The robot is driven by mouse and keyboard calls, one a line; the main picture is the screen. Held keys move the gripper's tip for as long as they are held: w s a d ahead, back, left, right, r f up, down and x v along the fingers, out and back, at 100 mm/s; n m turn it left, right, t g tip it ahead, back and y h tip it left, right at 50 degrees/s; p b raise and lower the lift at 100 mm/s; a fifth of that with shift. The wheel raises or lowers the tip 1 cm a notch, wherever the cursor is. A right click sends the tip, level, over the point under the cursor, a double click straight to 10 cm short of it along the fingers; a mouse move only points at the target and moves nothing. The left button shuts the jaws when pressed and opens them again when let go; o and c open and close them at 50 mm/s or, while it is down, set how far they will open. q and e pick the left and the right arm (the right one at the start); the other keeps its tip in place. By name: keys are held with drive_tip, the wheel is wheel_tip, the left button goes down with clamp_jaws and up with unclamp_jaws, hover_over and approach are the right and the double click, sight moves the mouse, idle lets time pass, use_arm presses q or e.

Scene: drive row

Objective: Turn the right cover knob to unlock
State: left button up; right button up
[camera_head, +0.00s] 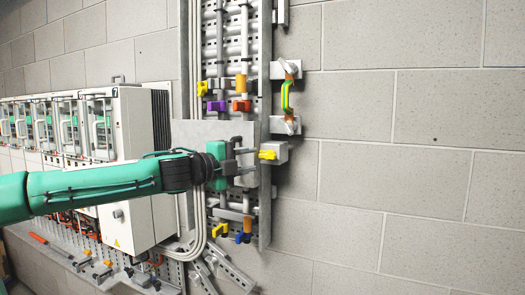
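A yellow knob (268,154) sits on a small grey box at the right side of a light grey cover plate (187,132). It looks like the right cover knob. My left gripper (247,161) comes in from the left in front of the plate, its fingers pointing right towards the knob. The two fingers look apart, with nothing visible between them. Whether a fingertip touches the knob or box, I cannot tell. My gripper and wrist hide much of the plate, including its middle. My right gripper is not in view.
Orange, purple and red knobs (241,106) sit above the plate, with yellow and blue ones (243,237) below. A green-yellow strap (287,96) hangs at upper right. White drive cabinets (130,150) stand at left. The block wall (410,170) at right is bare.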

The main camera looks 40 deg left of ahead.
sight(264, 158)
use_arm(q)
drive_tip(key=shift+w+d+p, duration=0.15)
drive_tip(key=shift+w+p, duration=0.65)
drive_tip(key=shift+w, duration=0.45)
drive_tip(key=shift+w+d+p, duration=0.1)
drive_tip(key=shift+w+p, duration=0.65)
drive_tip(key=shift+w, duration=0.75)
clamp_jaws()
